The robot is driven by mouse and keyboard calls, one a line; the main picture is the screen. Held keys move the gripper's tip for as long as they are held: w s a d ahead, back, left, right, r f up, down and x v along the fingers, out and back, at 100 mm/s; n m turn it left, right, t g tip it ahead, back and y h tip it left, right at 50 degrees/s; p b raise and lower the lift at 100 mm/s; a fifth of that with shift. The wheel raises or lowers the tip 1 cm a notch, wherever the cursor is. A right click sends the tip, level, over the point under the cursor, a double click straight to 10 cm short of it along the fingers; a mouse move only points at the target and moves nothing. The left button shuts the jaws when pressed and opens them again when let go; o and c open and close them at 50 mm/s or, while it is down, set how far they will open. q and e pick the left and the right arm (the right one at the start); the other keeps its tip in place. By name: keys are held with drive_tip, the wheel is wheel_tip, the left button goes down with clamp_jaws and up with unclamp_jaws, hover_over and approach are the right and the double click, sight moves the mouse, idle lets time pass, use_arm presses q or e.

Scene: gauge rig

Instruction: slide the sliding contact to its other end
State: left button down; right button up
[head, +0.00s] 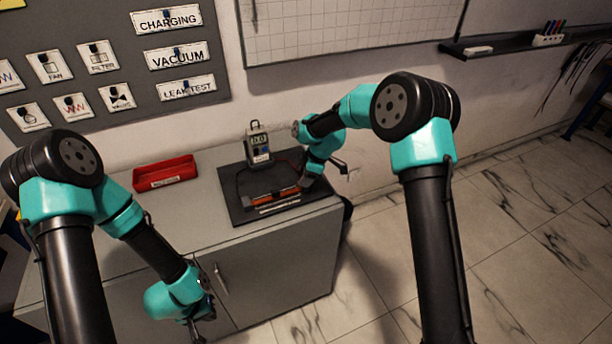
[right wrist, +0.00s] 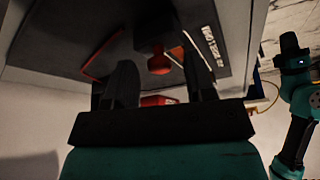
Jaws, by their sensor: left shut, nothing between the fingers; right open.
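The slide rig has an orange-red bar (head: 272,197) on a black board (head: 233,208) on the cabinet top. My right gripper (head: 302,184) is low at the bar's right end and hides part of it. In the right wrist view my right gripper (right wrist: 160,80) is open. A dark block with a red part (right wrist: 158,62), perhaps the sliding contact, shows between and beyond its two fingers. I cannot tell whether either finger touches it. In the head view the sliding contact is not clearly seen. My left gripper (head: 194,326) is shut and empty, low in front of the cabinet.
A grey meter with a display (head: 258,143) stands at the back of the board. A red tray (head: 165,173) lies to the left on the cabinet top (head: 200,212). A wall panel with labels (head: 110,60) and a whiteboard (head: 340,28) are behind. Floor is open to the right.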

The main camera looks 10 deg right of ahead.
sight(317, 185)
drive_tip(key=shift+c, duration=0.5)
clamp_jaws()
drive_tip(key=shift+d, duration=0.1)
drive_tip(key=shift+w+d+r, duration=0.1)
drive_tip(key=shift+w+d, duration=0.1)
drive_tip(key=shift+d, duration=0.45)
drive_tip(key=shift+w+d+f, duration=0.1)
drive_tip(key=shift+w+d, duration=0.15)
drive_tip(key=shift+d, duration=0.4)
drive_tip(key=shift+w+d+r, duration=0.1)
drive_tip(key=shift+w+d, duration=0.1)
drive_tip(key=shift+d, duration=0.45)
drive_tip(key=shift+c, duration=1.1)
unclamp_jaws()
drive_tip(key=shift+d, duration=0.2)
drive_tip(key=o, duration=0.3)
drive_tip(key=shift+s+a, duration=0.1)
